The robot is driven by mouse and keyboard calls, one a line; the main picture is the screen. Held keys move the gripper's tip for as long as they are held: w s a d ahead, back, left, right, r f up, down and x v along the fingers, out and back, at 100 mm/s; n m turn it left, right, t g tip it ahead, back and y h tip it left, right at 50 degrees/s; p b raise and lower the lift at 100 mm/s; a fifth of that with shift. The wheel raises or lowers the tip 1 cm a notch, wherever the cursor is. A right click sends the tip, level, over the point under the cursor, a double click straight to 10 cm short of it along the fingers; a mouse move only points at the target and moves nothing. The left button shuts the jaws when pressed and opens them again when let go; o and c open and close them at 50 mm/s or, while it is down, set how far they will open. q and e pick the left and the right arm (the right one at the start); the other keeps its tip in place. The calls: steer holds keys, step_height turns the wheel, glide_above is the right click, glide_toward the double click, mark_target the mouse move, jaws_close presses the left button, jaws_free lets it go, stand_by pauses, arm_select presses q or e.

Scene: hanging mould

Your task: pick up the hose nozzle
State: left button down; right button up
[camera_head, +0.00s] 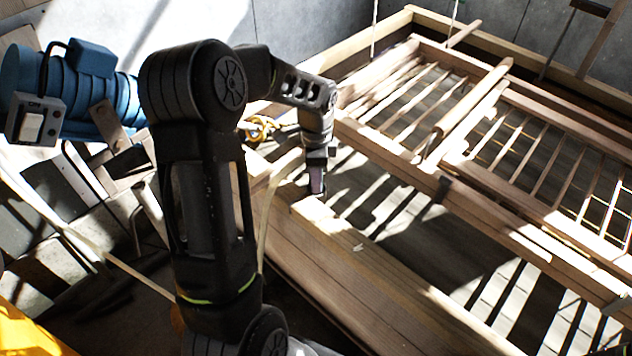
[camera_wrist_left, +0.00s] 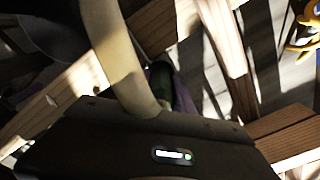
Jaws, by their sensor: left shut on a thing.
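My left gripper (camera_head: 316,188) points down just above the near wooden beam of the frame, left of the slatted panel. It is shut on the hose nozzle, which is mostly hidden by the fingers and the gripper body. In the left wrist view a dark piece with a purple edge (camera_wrist_left: 160,78) shows just past the gripper body; I cannot tell nozzle from finger there. The cream hose (camera_wrist_left: 110,55) curves down close to the gripper body in that view. It also hangs in a loop beside my left arm in the head view (camera_head: 264,210). My right gripper is out of view.
A wooden frame with slatted panels (camera_head: 440,185) fills the right side. Thick beams (camera_head: 360,275) lie below my gripper. A blue motor unit (camera_head: 95,85) stands at the left, and a yellow coiled item (camera_head: 260,127) lies behind the wrist. Strong stripes of shadow cross the floor.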

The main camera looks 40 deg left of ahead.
arm_select(q)
steer(key=shift+r, duration=0.1)
step_height(320, 180, up, 10)
steer(key=shift+f+b, duration=0.1)
steer(key=shift+b, duration=0.6)
stand_by(0.4)
